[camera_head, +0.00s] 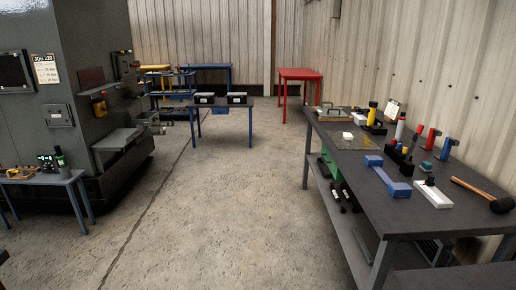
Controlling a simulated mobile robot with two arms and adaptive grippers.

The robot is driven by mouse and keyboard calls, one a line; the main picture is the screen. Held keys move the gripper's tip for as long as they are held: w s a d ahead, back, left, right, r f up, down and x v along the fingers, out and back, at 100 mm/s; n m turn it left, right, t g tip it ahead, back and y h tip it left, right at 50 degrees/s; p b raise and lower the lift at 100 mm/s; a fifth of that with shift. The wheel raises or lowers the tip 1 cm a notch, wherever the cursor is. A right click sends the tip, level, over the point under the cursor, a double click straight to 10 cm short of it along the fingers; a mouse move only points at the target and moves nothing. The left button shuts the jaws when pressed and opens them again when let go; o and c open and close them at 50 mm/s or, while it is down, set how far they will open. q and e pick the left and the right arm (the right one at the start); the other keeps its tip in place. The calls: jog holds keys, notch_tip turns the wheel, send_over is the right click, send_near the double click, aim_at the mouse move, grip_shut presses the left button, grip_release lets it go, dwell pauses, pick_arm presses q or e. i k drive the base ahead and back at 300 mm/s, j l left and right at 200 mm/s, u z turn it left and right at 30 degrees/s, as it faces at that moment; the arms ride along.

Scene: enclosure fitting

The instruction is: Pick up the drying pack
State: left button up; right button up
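I cannot single out the drying pack with certainty. A small white object (348,136) lies near the left edge of the dark workbench (426,221) on the right, and another small pale object is just behind it. A larger white block (432,196) with a dark part on top lies nearer the front of the same bench. Either white thing is too small to identify. Neither of my grippers shows in this view.
The workbench also carries a blue tool (388,178), a mallet (482,193), a yellow-and-black item (372,114) and several bottles. A grey machine (85,90) and a small table (62,181) stand left. A red table (300,74) is at the back. The middle floor is clear.

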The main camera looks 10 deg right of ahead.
aim_at(347, 137)
jog(key=i+j+z, duration=0.15)
jog(key=i+z, duration=0.25)
jog(key=i, duration=0.15)
jog(key=i+j+z, duration=0.8)
jog(key=i+u, duration=0.25)
jog(key=i, duration=0.5)
